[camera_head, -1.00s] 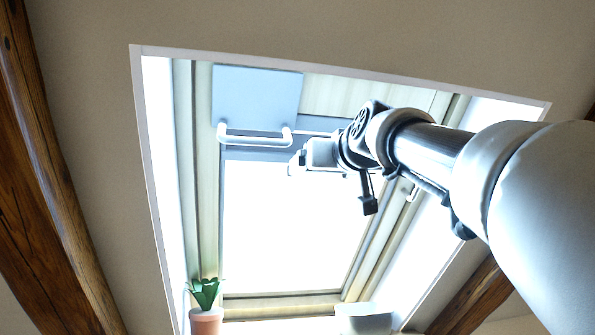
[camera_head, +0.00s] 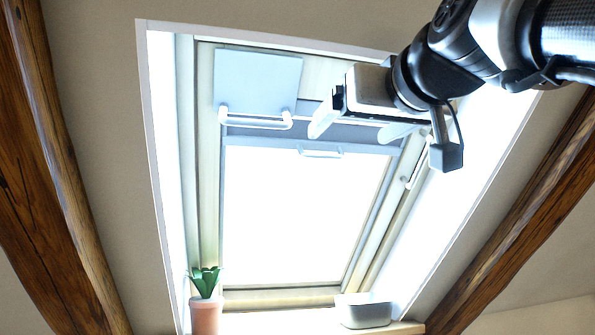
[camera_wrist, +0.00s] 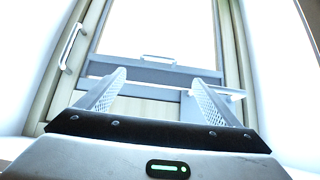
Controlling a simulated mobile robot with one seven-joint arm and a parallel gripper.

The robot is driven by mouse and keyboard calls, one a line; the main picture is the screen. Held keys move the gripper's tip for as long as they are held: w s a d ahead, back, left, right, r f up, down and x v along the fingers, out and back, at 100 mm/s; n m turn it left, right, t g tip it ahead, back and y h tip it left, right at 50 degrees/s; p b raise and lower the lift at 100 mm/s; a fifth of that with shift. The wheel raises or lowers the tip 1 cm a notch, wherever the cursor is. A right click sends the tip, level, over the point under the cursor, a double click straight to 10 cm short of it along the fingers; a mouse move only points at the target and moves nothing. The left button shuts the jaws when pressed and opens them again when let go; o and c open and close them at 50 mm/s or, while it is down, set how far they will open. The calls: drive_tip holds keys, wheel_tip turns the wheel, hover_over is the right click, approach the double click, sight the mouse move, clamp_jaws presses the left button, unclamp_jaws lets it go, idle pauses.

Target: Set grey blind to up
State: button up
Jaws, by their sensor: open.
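The grey blind (camera_head: 350,134) is a short dark grey strip across the top of the roof window, with a paler bottom bar and a small white handle (camera_head: 320,153). The bright glass below is uncovered. In the wrist view, the blind's bar (camera_wrist: 120,71) and handle (camera_wrist: 158,59) lie just beyond the fingertips, appearing upside down. My gripper (camera_head: 362,128) is open and empty, its fingers spread in front of the strip in the head view. In the wrist view (camera_wrist: 156,79) the handle sits roughly midway between the fingers, apart from them.
A pale blue panel (camera_head: 258,80) with a white bar handle (camera_head: 255,122) is left of my gripper at the window top. A plant pot (camera_head: 206,315) and a grey container (camera_head: 364,311) stand on the sill. Wooden beams (camera_head: 45,170) flank the recess.

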drive_tip(key=shift+s, duration=0.25)
